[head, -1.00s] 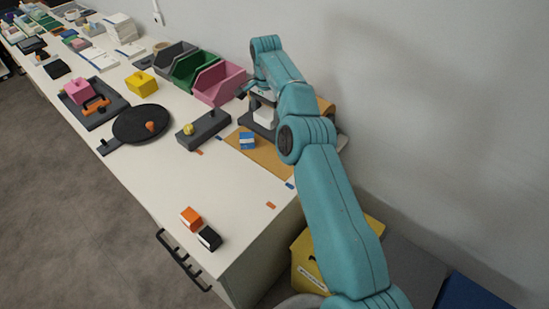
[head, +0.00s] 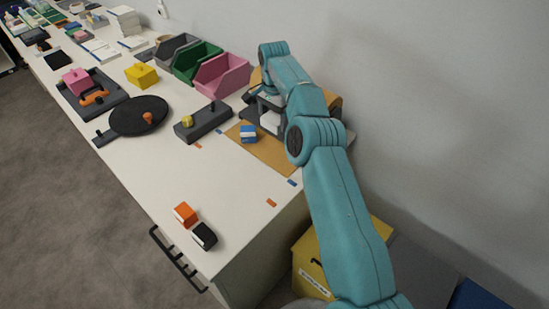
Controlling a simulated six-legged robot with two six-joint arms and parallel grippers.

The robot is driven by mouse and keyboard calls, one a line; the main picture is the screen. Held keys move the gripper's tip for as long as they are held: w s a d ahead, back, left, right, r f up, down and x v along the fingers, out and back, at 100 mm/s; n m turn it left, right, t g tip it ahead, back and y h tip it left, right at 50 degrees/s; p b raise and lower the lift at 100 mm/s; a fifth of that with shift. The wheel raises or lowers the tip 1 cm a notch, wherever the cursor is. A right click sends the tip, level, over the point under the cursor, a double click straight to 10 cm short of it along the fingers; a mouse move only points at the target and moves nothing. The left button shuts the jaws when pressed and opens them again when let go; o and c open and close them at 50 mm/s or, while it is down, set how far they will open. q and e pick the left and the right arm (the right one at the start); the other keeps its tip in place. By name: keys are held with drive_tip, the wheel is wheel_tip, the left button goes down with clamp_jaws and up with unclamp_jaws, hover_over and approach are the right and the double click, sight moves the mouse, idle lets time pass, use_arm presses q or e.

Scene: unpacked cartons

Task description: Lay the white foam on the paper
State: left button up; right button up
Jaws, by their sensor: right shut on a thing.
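The brown paper (head: 272,156) lies flat on the white table near its right end, partly hidden by my right arm. A blue and white block (head: 248,134) is on the paper's left part. My right gripper (head: 266,108) is over the far end of the paper, partly hidden by its own arm. It is shut on the white foam (head: 271,121), a pale block of which only a part shows. I cannot tell whether the foam touches the paper. My left gripper is not in view.
Pink (head: 222,77), green (head: 197,63) and grey bins stand behind, left of my right arm. A dark grey block (head: 203,122) and a round black plate (head: 138,116) are left of the paper. Orange (head: 185,214) and black (head: 204,236) blocks are at the front.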

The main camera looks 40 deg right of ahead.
hover_over(274, 155)
wheel_tip(274, 155, down, 8)
drive_tip(key=shift+f, duration=0.1)
wheel_tip(274, 155, down, 5)
drive_tip(key=shift+f, duration=0.25)
drive_tip(key=o, duration=0.9)
drive_tip(key=shift+o, duration=0.2)
drive_tip(key=shift+r, duration=0.4)
drive_tip(key=shift+w+r, duration=0.1)
drive_tip(key=shift+r, duration=0.25)
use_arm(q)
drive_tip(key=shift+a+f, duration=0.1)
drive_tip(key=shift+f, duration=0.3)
use_arm(e)
wheel_tip(274, 155, up, 11)
drive_tip(key=shift+f, duration=0.15)
